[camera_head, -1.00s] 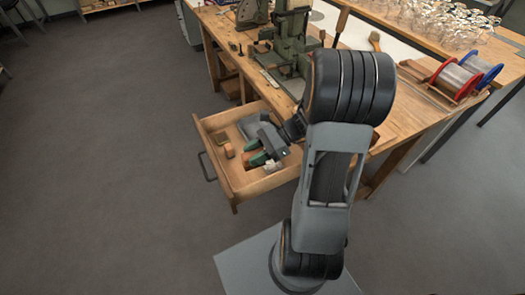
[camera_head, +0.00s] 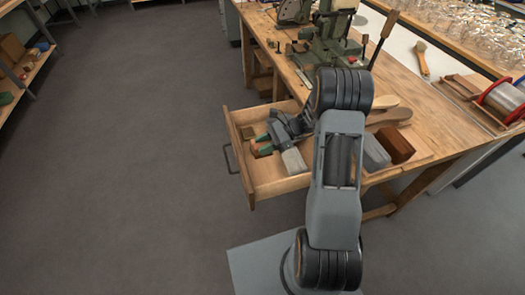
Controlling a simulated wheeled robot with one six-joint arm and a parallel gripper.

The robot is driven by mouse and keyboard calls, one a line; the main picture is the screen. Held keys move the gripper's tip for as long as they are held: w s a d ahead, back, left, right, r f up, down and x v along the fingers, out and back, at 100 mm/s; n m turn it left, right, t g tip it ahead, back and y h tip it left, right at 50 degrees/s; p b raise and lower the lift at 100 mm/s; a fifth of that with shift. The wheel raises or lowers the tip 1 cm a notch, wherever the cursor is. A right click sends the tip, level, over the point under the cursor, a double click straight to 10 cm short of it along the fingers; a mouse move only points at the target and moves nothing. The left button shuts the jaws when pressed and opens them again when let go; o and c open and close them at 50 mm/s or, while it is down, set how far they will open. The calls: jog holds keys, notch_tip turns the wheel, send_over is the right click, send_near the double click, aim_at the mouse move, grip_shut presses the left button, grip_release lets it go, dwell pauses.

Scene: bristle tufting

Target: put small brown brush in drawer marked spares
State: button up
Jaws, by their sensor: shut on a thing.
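The open wooden drawer (camera_head: 229,128) sticks out from the left side of the workbench; no marking on it can be read. My gripper (camera_head: 263,146) is low inside it, with green fingertips pointing left. It is shut on a small brown thing (camera_head: 254,147) that is mostly hidden between the fingers; I take it to be the small brown brush. I cannot tell whether that thing touches the drawer floor. A pale grey block (camera_head: 293,161) lies in the drawer beside the gripper.
My arm hides part of the workbench (camera_head: 440,128). Wooden-handled brushes (camera_head: 389,117), a grey block (camera_head: 375,154) and a dark brown block (camera_head: 397,147) lie right of it. A green machine (camera_head: 333,45) stands behind. The floor left of the drawer is clear.

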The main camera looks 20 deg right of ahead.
jog(key=shift+w+f, duration=0.25)
jog(key=shift+f, duration=1.6)
jog(key=shift+f, duration=0.15)
jog(key=shift+f+b, duration=0.5)
jog(key=shift+b, duration=0.1)
jog(key=o, duration=1)
jog(key=shift+r, duration=0.25)
jog(key=r+v, duration=0.1)
jog(key=v, duration=0.6)
jog(key=s+a+r+n+t+h, duration=0.1)
jog(key=s+a+r+n+h, duration=0.1)
jog(key=s+r+n+h, duration=0.2)
jog(key=s+a+r+n+t+h, duration=0.1)
jog(key=s+a+r+n+h, duration=0.1)
jog(key=s+r+n+h, duration=0.3)
jog(key=s+a+r+n+t+h+p, duration=0.1)
jog(key=s+a+r+n+h, duration=0.1)
jog(key=s+r+n+h, duration=0.2)
jog(key=shift+s+a+r+n, duration=0.1)
jog(key=shift+s+r+n, duration=0.15)
jog(key=shift+s+n, duration=0.5)
jog(key=shift+s+a+r+n, duration=0.1)
jog(key=shift+s+r+n, duration=0.15)
jog(key=shift+s+n, duration=0.45)
jog(key=shift+s+a+r+n, duration=0.1)
jog(key=shift+s+r+n, duration=0.25)
jog(key=shift+n, duration=0.7)
